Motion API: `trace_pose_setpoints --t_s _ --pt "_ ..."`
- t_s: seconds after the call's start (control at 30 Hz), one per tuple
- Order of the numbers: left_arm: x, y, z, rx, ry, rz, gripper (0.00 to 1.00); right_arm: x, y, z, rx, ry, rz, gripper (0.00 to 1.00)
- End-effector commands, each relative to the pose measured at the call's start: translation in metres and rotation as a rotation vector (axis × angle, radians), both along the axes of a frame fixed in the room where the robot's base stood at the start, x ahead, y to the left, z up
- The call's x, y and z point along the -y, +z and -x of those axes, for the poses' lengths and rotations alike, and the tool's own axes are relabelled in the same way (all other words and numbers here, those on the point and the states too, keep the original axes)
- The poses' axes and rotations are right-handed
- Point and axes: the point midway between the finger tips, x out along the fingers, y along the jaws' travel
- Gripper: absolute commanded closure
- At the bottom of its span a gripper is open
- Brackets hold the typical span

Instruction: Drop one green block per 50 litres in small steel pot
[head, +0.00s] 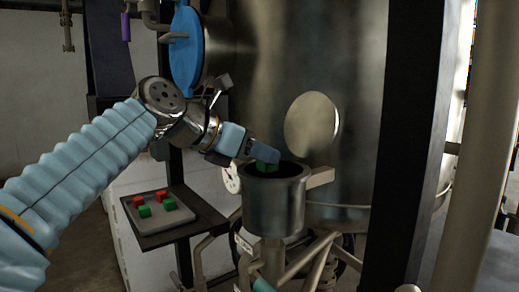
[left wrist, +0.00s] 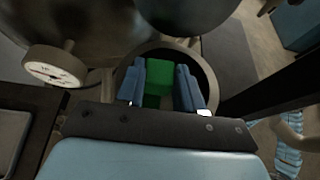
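My left gripper (head: 265,158) is shut on a green block (head: 267,167) at the mouth of the small steel pot (head: 274,207). In the left wrist view the green block (left wrist: 158,78) sits between the two blue fingers (left wrist: 162,88), with the pot's round rim (left wrist: 210,78) around them. The pot's floor is hidden in the head view and I cannot tell what lies inside. Two more green blocks (head: 145,211) and two red blocks (head: 138,201) lie on a tray (head: 130,224) to the left. My right gripper is not in view.
A large steel vessel (head: 300,50) with a round plate stands behind the pot. A white dial gauge (head: 230,177) is left of the pot; its reading is too small to tell. A dark post (head: 407,150) stands at the right. Pipes run below the pot.

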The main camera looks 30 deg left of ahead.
Motion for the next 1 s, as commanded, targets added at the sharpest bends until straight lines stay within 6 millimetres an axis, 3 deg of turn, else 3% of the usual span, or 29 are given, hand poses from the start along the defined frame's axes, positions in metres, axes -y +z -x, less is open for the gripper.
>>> trace_pose_setpoints --t_s 0.03,0.17,0.57,1.0 --pt "0.000 0.000 0.000 0.000 0.000 0.000 0.56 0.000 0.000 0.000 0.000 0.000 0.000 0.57" --pt "0.000 0.000 0.000 0.000 0.000 0.000 0.36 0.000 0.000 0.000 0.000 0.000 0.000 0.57" --pt "-0.003 0.005 0.007 0.001 0.001 0.000 0.35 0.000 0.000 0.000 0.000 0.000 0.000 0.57" --pt "-0.037 0.047 0.089 0.003 0.001 0.000 0.35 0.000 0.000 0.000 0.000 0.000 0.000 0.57"
